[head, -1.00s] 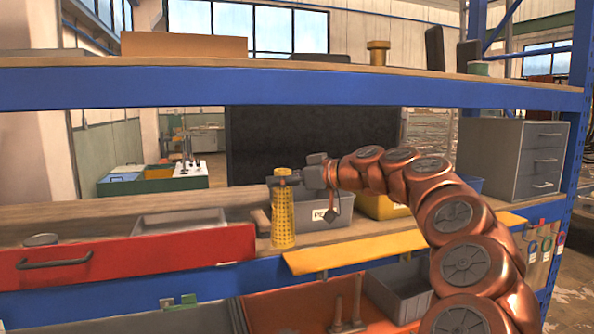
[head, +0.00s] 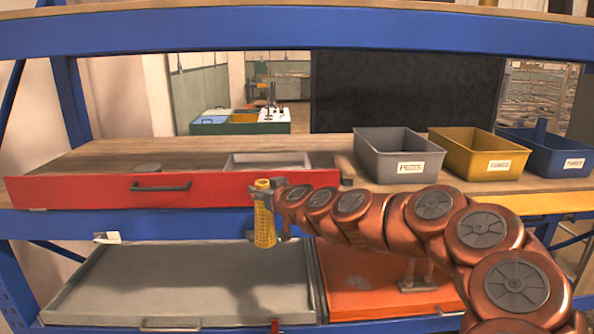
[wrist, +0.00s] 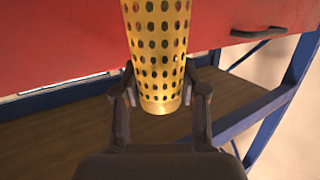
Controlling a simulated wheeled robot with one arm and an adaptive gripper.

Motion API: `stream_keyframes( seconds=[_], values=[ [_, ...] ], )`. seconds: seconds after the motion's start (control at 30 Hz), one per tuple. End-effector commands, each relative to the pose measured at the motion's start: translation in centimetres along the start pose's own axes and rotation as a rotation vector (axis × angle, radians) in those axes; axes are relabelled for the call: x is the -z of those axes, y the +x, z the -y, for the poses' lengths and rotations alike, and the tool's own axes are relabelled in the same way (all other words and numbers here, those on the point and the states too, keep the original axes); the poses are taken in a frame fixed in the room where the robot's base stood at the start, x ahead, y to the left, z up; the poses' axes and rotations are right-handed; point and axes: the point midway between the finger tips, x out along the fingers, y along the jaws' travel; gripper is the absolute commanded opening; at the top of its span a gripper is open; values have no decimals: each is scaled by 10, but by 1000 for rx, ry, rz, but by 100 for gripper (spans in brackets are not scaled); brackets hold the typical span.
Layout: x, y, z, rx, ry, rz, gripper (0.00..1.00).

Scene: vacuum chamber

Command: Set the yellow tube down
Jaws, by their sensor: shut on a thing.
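The yellow tube (head: 264,225) is perforated and held upright in front of the red drawer front of the shelf. In the wrist view the yellow tube (wrist: 158,50) stands between my two fingers, its upper end out of the picture. My gripper (head: 268,192) is shut on the tube near its top in the head view, coming in from the right. In the wrist view my gripper (wrist: 160,98) has a dark finger on each side of the tube. The tube is in the air, apart from any surface that I can see below it.
A red drawer (head: 90,188) and a shallow grey tray (head: 268,160) are behind the tube. Grey (head: 400,172), yellow (head: 480,170) and blue (head: 555,168) bins stand right on the wooden shelf. A large grey tray (head: 180,285) and an orange tray (head: 370,305) lie below.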

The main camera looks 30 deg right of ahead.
Motion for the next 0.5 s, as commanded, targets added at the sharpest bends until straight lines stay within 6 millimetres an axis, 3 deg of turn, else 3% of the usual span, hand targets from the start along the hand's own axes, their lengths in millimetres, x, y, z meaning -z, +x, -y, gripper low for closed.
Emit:
stream_keyframes(
  seconds=[0.03, 0.1, 0.5],
  values=[
    [-12, 14, 17, -5, -2, 6, 10],
    [-21, 30, 31, -25, 2, 3, 10],
    [-54, 78, 75, -84, 16, 4, 10]
  ],
)
